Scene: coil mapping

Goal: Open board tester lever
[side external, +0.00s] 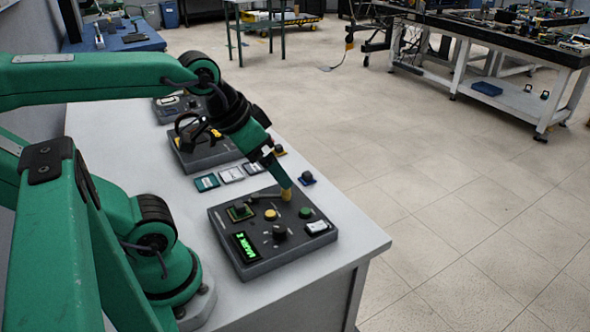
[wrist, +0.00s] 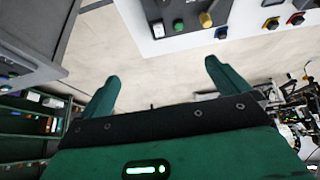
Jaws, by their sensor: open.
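The board tester (side external: 232,268) is a dark grey box near the front of the white bench, with a lit green display, a black knob and yellow and green buttons. Its lever (side external: 287,194) has a yellow-tan handle on a thin grey bar at the back right of the panel. My gripper (side external: 279,178) reaches down behind the handle, and its fingertips overlap it in the side view. In the wrist view, my gripper (wrist: 162,72) is open and empty. The lever handle (wrist: 207,19) shows beyond the fingertips at the top, not between them. Contact cannot be told.
Another control box (side external: 205,152) stands farther back on the bench. Small flat cards (side external: 206,182) and a small blue-based part (side external: 307,177) lie behind the tester. The bench edge (side external: 355,255) is close on the right, with open floor beyond.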

